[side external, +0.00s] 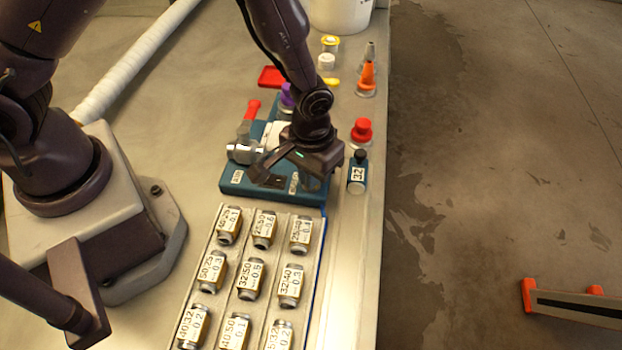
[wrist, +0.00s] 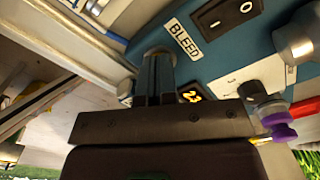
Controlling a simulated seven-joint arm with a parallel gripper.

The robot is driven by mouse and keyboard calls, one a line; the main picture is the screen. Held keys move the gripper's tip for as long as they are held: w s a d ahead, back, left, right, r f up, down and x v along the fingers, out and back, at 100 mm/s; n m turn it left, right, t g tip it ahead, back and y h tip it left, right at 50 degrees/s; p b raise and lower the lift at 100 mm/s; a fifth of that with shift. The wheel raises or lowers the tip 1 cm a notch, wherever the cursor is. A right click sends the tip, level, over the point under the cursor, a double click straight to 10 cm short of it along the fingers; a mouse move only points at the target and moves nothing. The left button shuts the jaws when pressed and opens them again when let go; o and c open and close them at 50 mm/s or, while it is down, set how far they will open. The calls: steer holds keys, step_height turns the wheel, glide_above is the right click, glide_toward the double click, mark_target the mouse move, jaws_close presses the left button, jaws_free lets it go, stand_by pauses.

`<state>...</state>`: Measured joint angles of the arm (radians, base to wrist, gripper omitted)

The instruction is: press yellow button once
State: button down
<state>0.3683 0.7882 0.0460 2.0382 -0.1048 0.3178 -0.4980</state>
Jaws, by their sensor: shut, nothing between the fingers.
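A round yellow-topped piece (side external: 330,41) stands near the back right edge of the bench in the side view, and a flatter yellow piece (side external: 330,81) lies nearer. I cannot tell for sure which is the yellow button. My gripper (side external: 311,183) is over the right part of a blue control box (side external: 235,182), well in front of both yellow pieces. In the wrist view my gripper (wrist: 157,62) has its fingers together and empty, close to the blue panel by the BLEED label (wrist: 182,40). I cannot tell whether it touches the panel.
A red knob (side external: 361,130) and a small blue bottle (side external: 357,172) stand right of my gripper. An orange cone (side external: 367,78) stands farther back. A tray (side external: 241,222) of labelled fittings lies in front. A purple knob (wrist: 277,121) and black rocker switch (wrist: 213,14) are near my fingers.

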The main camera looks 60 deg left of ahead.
step_height(320, 180, up, 11)
stand_by(0.9)
steer(key=shift+a, duration=0.1)
stand_by(3.2)
